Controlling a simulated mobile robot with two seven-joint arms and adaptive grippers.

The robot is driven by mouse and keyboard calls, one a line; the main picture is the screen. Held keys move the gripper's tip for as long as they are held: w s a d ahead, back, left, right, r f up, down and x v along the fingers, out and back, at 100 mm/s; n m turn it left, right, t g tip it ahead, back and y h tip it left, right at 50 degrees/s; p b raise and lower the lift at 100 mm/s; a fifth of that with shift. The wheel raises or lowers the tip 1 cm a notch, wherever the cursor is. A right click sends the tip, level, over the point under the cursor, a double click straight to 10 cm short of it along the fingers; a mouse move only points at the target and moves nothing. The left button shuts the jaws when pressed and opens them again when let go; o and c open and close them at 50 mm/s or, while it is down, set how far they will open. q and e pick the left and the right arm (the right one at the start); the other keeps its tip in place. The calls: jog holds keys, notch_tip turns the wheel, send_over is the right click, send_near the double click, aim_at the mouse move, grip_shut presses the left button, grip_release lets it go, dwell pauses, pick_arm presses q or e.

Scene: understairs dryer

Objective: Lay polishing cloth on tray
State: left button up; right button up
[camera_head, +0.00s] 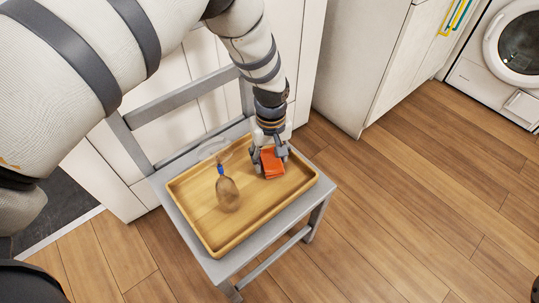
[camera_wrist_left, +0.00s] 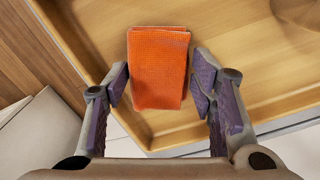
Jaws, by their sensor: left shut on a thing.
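The polishing cloth is a folded orange-red cloth (camera_head: 271,162), also seen upright in the left wrist view (camera_wrist_left: 158,70). My left gripper (camera_head: 268,163) reaches down over the back right part of the wooden tray (camera_head: 215,247). In the left wrist view its two purple-padded fingers (camera_wrist_left: 158,88) are on either side of the cloth, shut on it. The cloth is within the tray's outline, near its rim; whether its lower edge touches the tray floor I cannot tell. The tray also shows in the left wrist view (camera_wrist_left: 240,60). My right gripper is not in view.
The tray rests on a grey chair (camera_head: 189,219) with its backrest behind. A brown rounded object with a blue neck (camera_head: 228,192) is in the tray, left of the cloth. White cabinets (camera_head: 362,60) and a white washer-like machine (camera_head: 508,58) stand behind. Wooden floor at right is clear.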

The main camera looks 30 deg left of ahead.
aim_at(270, 159)
pick_arm(q)
jog(key=shift+f, duration=0.1)
jog(key=shift+f, duration=0.2)
jog(key=o, duration=1.1)
jog(key=shift+r, duration=0.15)
notch_tip(270, 159, up, 12)
jog(key=p, duration=0.2)
